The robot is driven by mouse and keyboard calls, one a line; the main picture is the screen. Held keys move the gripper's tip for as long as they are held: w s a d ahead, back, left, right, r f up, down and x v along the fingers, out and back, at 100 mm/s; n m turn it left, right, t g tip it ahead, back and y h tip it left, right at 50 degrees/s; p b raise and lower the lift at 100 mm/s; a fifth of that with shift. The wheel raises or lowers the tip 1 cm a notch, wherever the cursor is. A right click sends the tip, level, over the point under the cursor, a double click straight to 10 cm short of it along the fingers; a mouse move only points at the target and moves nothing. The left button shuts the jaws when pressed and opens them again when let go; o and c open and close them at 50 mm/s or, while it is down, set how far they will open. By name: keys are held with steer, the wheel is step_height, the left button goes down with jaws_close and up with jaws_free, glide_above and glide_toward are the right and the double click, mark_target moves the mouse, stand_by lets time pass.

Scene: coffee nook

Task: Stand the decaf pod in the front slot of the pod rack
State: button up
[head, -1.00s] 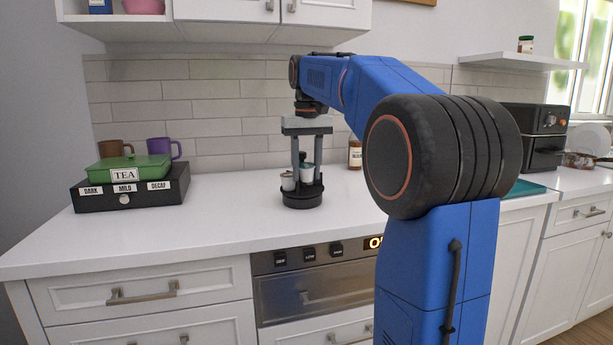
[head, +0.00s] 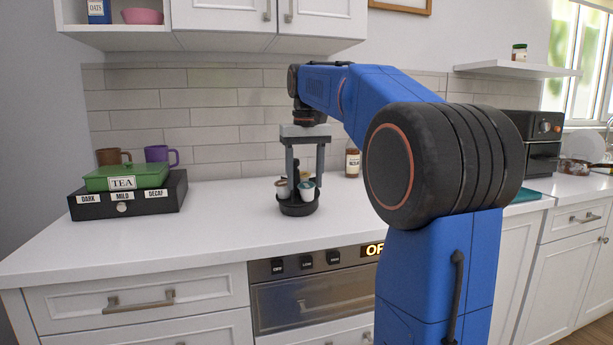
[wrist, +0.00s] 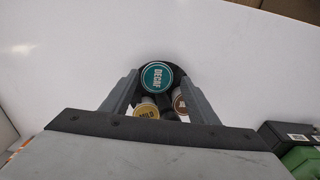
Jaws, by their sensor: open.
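The decaf pod (wrist: 155,77), with a teal lid marked DECAF, is at the front of the round black pod rack (head: 298,209). In the head view the decaf pod (head: 307,191) is pale and looks tilted; I cannot tell whether it is seated in the front slot. My gripper (head: 305,174) points down over the rack, open, with its fingers apart from the pod on either side. It also shows in the wrist view (wrist: 152,85). A brown-lidded pod (wrist: 180,104) and a yellow-lidded pod (wrist: 147,110) stand behind in the rack, partly hidden.
A black drawer box (head: 128,202) with a green tea tin (head: 125,178) stands at the left, with brown (head: 112,156) and purple (head: 161,155) mugs behind. A labelled bottle (head: 352,162) stands behind and right of the rack. The counter front is clear.

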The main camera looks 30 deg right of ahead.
mark_target(304, 184)
steer(key=f, duration=0.3)
steer(key=shift+w+d+f+g, duration=0.1)
steer(key=shift+w+f+g, duration=0.15)
steer(key=shift+w+g, duration=0.15)
steer(key=shift+r, duration=0.3)
steer(key=r, duration=0.7)
steer(key=w+r, duration=0.1)
steer(key=r, duration=0.2)
steer(key=shift+r, duration=1.05)
steer(key=shift+s, duration=0.1)
steer(key=s+a+f+n+t, duration=0.1)
steer(key=s+a+f, duration=0.4)
steer(key=s+f, duration=0.5)
steer(key=s+a+f+n+t, duration=0.1)
steer(key=s+a+f, duration=0.4)
steer(key=s+f, duration=0.5)
steer(key=s+a+f+n+t, duration=0.1)
steer(key=s+a+f, duration=0.4)
steer(key=s+f, duration=0.5)
step_height(304, 184, down, 7)
steer(key=shift+a+r+t, duration=0.1)
steer(key=shift+a+t, duration=0.25)
steer(key=shift+t, duration=0.55)
steer(key=shift+s, duration=0.1)
